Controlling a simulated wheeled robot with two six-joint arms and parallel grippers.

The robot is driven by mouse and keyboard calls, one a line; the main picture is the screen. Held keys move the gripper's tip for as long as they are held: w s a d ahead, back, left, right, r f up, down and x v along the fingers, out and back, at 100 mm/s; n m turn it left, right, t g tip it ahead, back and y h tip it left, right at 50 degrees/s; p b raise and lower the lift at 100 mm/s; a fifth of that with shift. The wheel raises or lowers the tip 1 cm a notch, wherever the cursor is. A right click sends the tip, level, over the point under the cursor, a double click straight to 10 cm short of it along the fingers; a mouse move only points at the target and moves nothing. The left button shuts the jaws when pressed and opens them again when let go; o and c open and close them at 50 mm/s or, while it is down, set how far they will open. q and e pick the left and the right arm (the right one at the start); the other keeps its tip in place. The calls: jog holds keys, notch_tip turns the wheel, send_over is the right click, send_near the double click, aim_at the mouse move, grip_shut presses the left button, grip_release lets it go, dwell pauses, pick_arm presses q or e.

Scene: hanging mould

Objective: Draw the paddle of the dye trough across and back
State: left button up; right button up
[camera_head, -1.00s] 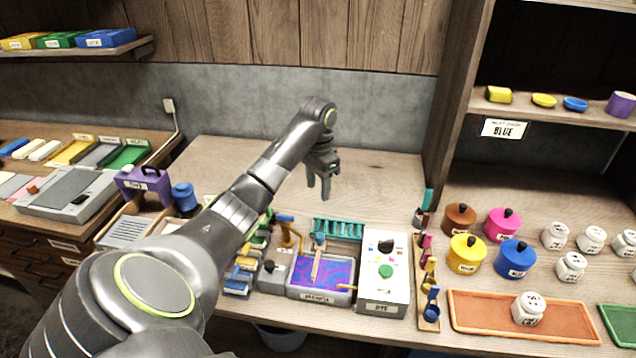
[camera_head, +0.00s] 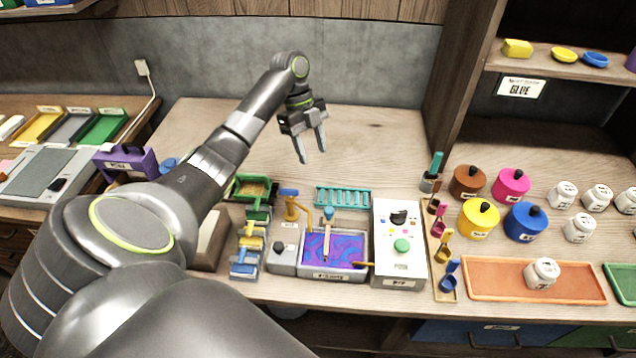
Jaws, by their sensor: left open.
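The dye trough (camera_head: 334,275) is a grey tray of swirled purple and blue dye on the bench, with a label on its front. Its paddle (camera_head: 327,240) is a tan wooden stick with a blue top, standing toward the left part of the trough. My left gripper (camera_head: 312,158) is open and empty, above the bare bench behind the trough, with its fingers pointing down. It is apart from the paddle. My right gripper is not in view.
A white dye box (camera_head: 399,260) with a green button stands right of the trough. A teal rack (camera_head: 343,197) lies behind it. A yellow tap (camera_head: 291,205) and small coloured tools stand left. Coloured pots (camera_head: 478,219) stand farther right. The back bench is clear.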

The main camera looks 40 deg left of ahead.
pick_arm(q)
jog(key=m+b, duration=0.1)
jog(key=b, duration=0.4)
send_near(329, 209)
jog(key=p+x, duration=0.1)
jog(key=x, duration=0.7)
jog(key=shift+s+d+f+p, duration=0.1)
jog(key=shift+d+f+p, duration=0.05)
jog(key=shift+f+p, duration=0.25)
jog(key=shift+c, duration=0.4)
grip_shut()
